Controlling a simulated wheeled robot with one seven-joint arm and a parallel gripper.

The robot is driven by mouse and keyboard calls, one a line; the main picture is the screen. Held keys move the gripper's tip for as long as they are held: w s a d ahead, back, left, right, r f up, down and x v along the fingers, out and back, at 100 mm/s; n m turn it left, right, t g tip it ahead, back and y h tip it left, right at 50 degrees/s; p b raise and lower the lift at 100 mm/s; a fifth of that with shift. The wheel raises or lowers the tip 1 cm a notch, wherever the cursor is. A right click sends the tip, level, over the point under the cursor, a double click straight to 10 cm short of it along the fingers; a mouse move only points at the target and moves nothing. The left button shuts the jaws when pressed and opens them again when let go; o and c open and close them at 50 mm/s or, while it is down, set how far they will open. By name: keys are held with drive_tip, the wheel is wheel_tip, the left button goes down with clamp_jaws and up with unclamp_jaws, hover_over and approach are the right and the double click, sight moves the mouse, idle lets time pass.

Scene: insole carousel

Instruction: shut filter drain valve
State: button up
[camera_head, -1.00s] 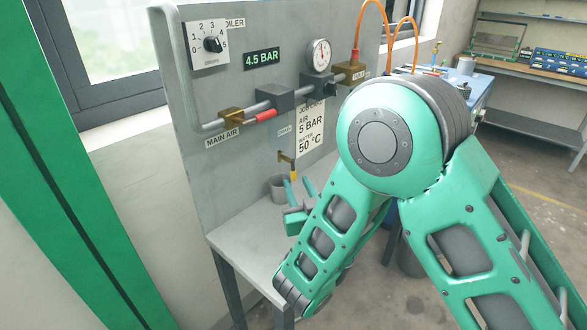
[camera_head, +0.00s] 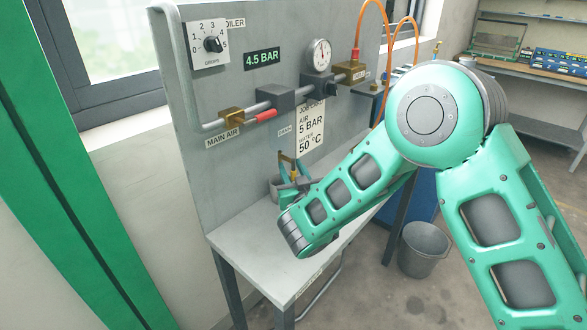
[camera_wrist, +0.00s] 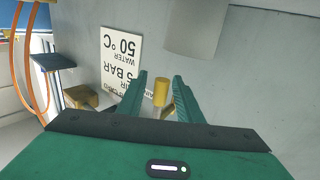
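The filter drain valve (camera_head: 284,157) is a small brass fitting low on the grey panel, beside the small drain label (camera_head: 285,131). My gripper (camera_head: 291,170) is at the valve, and its arm link covers part of the area. In the wrist view my gripper (camera_wrist: 160,78) is open, its two green fingers on either side of a yellow-brass cylinder, the drain valve (camera_wrist: 160,93). A gap shows on both sides of it; I cannot tell whether either finger touches. More brass shows lower between the fingers. A grey cup (camera_head: 275,187) stands under the valve, partly hidden.
The panel carries a boiler dial (camera_head: 212,44), a 4.5 BAR display (camera_head: 262,59), a pressure gauge (camera_head: 320,54), a red-handled main air valve (camera_head: 265,115) and a job card (camera_head: 310,127). The bench (camera_head: 245,240) below is mostly clear. A bucket (camera_head: 424,250) stands on the floor.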

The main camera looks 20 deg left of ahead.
drive_tip(key=shift+w+a, duration=0.4)
drive_tip(key=shift+w, duration=0.1)
